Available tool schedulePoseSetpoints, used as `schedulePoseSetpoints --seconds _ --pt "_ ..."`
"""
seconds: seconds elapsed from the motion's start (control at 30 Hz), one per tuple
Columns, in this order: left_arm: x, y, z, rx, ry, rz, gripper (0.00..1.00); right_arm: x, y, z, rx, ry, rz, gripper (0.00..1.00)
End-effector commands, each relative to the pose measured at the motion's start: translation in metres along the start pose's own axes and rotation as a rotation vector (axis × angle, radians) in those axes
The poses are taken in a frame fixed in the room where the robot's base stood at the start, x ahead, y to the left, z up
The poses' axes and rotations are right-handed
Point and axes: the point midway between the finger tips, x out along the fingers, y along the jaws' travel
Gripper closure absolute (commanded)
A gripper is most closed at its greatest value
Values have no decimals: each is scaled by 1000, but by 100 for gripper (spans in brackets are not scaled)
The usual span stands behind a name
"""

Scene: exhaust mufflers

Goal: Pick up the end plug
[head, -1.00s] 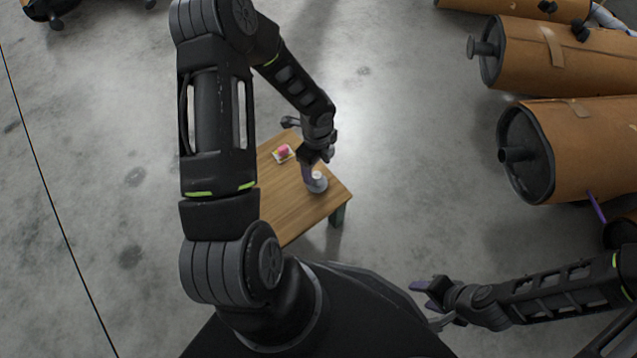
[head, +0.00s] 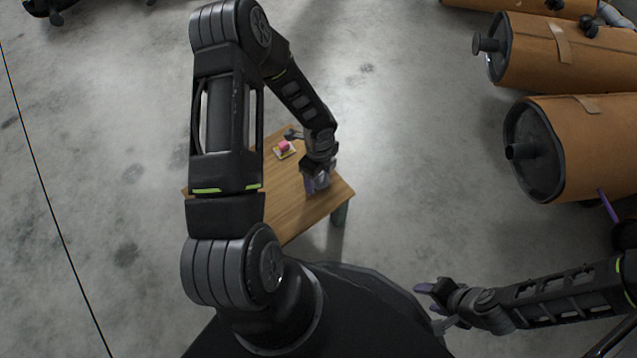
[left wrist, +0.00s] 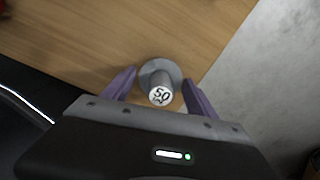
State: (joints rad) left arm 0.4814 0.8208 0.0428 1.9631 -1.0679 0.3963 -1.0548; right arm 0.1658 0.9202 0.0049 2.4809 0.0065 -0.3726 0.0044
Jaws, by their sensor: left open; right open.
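The end plug (left wrist: 160,82) is a grey flanged piece with a pale top marked "50". In the left wrist view it stands on the wooden table (left wrist: 110,35), between the two purple fingers of my left gripper (left wrist: 160,90). The fingers are open, with a gap visible on each side of the plug. In the head view my left gripper (head: 317,182) is over the table's right part and hides most of the plug. My right gripper (head: 428,296) is open and empty, low and to the right of the table, over the floor.
A pink item on a small yellow and white card (head: 284,149) lies on the table, left of my left gripper. Large brown mufflers with dark end caps (head: 533,150) lie at the right. The grey floor (head: 420,190) between table and mufflers is clear.

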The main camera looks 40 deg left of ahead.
Motion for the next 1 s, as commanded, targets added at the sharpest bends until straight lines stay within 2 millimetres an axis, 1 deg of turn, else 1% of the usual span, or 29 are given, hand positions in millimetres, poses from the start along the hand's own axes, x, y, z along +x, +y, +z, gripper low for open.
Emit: schedulePoseSetpoints --seconds 0.03,0.07,0.67,1.0 --pt "4 0 0 0 0 0 33 3 1 0 0 1 0 53" --pt "5 0 0 0 0 -1 33 3 1 0 0 2 0 53" --pt "4 0 0 0 0 -1 34 2 0 0 -1 1 0 53" --pt "4 0 0 0 0 -1 62 2 0 0 -1 1 0 53"
